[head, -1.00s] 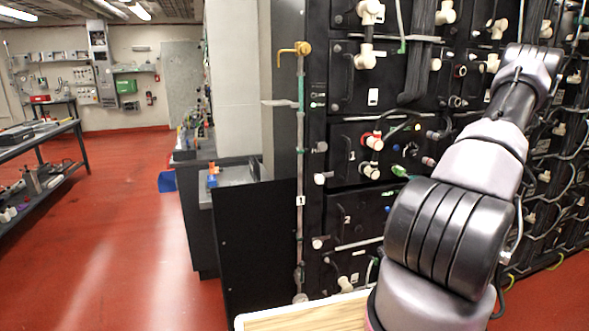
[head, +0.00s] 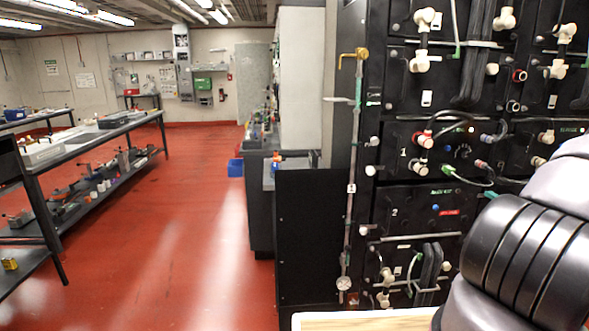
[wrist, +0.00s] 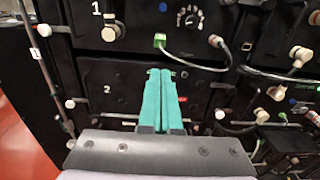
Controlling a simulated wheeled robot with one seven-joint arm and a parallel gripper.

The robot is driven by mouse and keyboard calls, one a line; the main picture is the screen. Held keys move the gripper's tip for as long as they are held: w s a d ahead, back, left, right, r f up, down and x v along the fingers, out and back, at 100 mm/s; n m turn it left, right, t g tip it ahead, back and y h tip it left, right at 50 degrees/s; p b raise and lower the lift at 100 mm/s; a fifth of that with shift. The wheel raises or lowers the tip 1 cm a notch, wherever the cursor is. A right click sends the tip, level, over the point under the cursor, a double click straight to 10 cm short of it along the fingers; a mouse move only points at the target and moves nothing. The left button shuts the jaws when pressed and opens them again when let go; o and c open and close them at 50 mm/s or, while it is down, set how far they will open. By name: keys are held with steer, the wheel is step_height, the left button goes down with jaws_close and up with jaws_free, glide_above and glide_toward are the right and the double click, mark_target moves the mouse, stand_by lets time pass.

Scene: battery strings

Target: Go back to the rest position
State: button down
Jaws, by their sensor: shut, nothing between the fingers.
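My gripper (wrist: 163,76) shows in the wrist view, its two teal fingers together with nothing between them. It points at the black battery rack, over the panel marked 2 (wrist: 107,89); I cannot tell how far off it is. The panel marked 1 (wrist: 97,8) is above it.
A wooden-topped surface (head: 365,321) lies at the bottom beside my arm. A pipe with a yellow handle (head: 353,54) runs down the rack's left edge. A long workbench (head: 95,130) stands at the left. The red floor (head: 190,220) between is clear.

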steer(key=s+a+r+n+g+y, duration=0.1)
steer(key=a+r+n+g+y, duration=0.4)
steer(key=a+r+n, duration=0.65)
steer(key=s+a+r+n+g+y, duration=0.1)
steer(key=a+r+n+g+y, duration=0.5)
steer(key=a, duration=1.1)
steer(key=s+a+r+n+g+h, duration=0.3)
steer(key=s+a+r+n+h, duration=0.35)
steer(key=s+a, duration=0.6)
steer(key=s+r+n+t+h, duration=0.1)
steer(key=s+r+n+h, duration=0.1)
steer(key=s, duration=0.3)
steer(key=s+d+r+n+t+h, duration=0.1)
steer(key=s+r+n+t, duration=0.1)
steer(key=s+r+n, duration=0.2)
steer(key=shift+s+r+n+h, duration=0.35)
steer(key=shift+s+n, duration=0.25)
steer(key=shift+s, duration=0.4)
steer(key=shift+d, duration=0.1)
